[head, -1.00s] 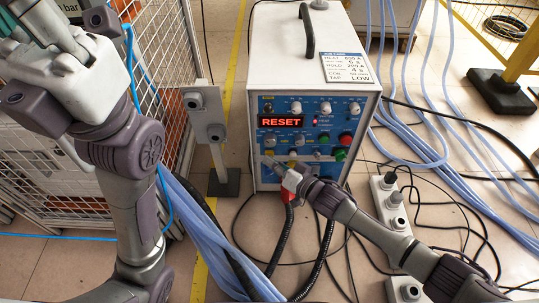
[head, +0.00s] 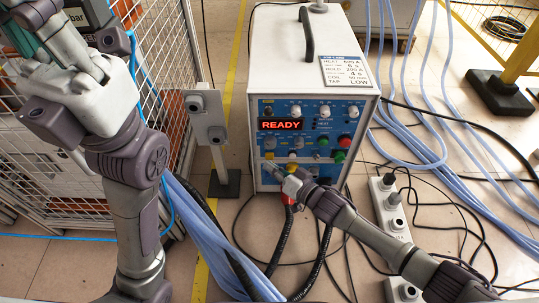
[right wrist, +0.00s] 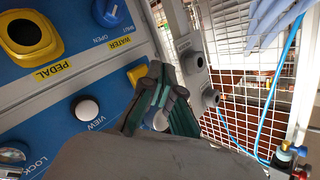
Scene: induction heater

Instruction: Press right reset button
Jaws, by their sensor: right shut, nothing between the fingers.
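The white heater box (head: 270,85) has a blue front panel with rows of knobs and buttons. Its red display (head: 281,125) reads READY. My right gripper (head: 272,169) is shut and empty, close in front of the lower left of the panel. In the right wrist view its closed fingers (right wrist: 153,95) partly cover a white round button (right wrist: 161,120), whose label is hidden; I cannot tell if they touch it. A white VIEW button (right wrist: 87,109) lies beside them. No reset label is readable. My left arm is at the left in the head view; its fingers do not show clearly.
A yellow PEDAL socket (right wrist: 25,34) and a blue WATER knob (right wrist: 111,12) are near my right gripper. A grey post (head: 212,130) stands left of the heater. Cables and a power strip (head: 388,215) lie on the floor at right; a wire cage (head: 165,95) is at left.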

